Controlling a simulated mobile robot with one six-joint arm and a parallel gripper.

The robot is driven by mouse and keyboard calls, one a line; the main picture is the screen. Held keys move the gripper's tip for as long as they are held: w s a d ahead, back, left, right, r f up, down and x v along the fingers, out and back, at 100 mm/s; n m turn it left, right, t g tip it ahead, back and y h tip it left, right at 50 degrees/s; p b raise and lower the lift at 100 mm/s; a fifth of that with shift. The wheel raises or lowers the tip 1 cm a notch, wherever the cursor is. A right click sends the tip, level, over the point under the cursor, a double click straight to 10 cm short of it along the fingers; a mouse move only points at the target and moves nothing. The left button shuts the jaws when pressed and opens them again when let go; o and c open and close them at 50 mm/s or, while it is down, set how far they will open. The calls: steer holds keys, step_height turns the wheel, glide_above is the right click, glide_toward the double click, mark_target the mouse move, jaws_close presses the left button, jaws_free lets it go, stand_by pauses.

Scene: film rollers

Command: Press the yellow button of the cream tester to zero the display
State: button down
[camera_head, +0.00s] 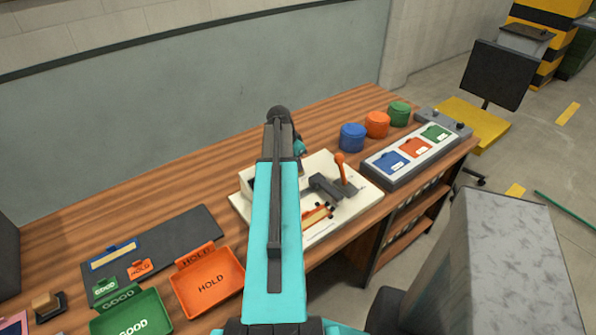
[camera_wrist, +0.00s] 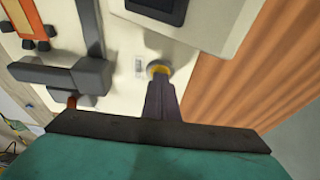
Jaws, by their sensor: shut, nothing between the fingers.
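The cream tester (camera_head: 358,197) sits on the wooden bench, partly hidden behind my arm in the head view. Its cream face (camera_wrist: 120,62) fills much of the wrist view. The yellow button (camera_wrist: 158,67) shows as a small yellow patch at the tip of my gripper (camera_wrist: 160,80). My gripper is shut and empty, with its fingers pointing at the button and covering part of it. I cannot tell whether the tip touches or presses it. A dark display window (camera_wrist: 163,8) is cut off at the top of the wrist view; no digits are readable. The head view hides the fingertips.
The tester's dark lever (camera_wrist: 75,75) lies left of my fingers; its orange knob (camera_head: 341,160) stands up in the head view. Blue (camera_head: 352,138), orange and green pots stand behind. An orange HOLD tray (camera_head: 225,297) and green GOOD tray (camera_head: 150,325) are at the left.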

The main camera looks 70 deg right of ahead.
steer(key=shift+s+a+f, duration=0.1)
steer(key=shift+a, duration=0.05)
steer(key=shift+r+p, duration=0.9)
steer(key=shift+r, duration=0.7)
step_height(320, 180, up, 7)
steer(key=p, duration=0.3)
steer(key=shift+f, duration=0.1)
stand_by(0.4)
